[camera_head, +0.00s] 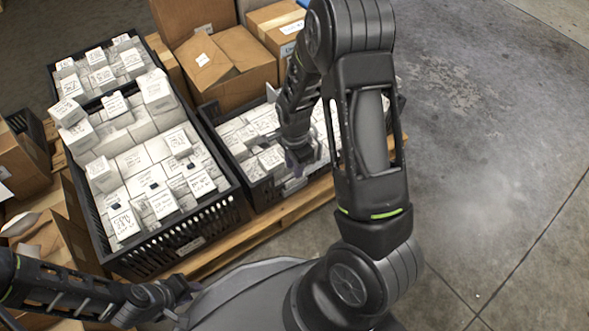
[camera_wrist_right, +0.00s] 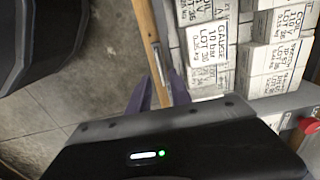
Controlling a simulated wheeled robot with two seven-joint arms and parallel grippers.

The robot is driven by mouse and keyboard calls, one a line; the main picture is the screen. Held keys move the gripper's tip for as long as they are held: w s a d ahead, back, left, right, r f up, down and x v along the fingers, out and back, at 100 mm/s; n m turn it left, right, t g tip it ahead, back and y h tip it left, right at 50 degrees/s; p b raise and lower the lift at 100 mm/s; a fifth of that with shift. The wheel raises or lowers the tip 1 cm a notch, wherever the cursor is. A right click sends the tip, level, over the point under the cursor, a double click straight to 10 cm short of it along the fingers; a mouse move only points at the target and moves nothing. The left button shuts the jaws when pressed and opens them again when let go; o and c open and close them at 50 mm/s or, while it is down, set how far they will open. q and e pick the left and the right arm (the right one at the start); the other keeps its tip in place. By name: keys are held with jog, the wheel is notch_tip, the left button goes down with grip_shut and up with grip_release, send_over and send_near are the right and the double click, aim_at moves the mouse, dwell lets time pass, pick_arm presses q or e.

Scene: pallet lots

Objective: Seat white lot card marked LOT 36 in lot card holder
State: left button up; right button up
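White boxes (camera_wrist_right: 206,45) there read GAUGE, 10 bar, LOT 36. The card holder is not clearly made out. My left gripper (camera_head: 180,292) is low at the bottom left, apart from the crates; its fingers are unclear.
A larger black crate (camera_head: 190,222) full of white boxes stands to the left on a wooden pallet (camera_head: 272,222). Cardboard boxes (camera_head: 226,62) stand behind. A red round part (camera_wrist_right: 308,125) shows at the right wrist view's edge. Concrete floor to the right is clear.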

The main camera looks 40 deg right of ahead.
aim_at(294, 179)
notch_tip(294, 179, up, 7)
jog(key=p, duration=0.2)
jog(key=shift+f, duration=0.2)
jog(key=shift+s, duration=0.15)
dwell(0.5)
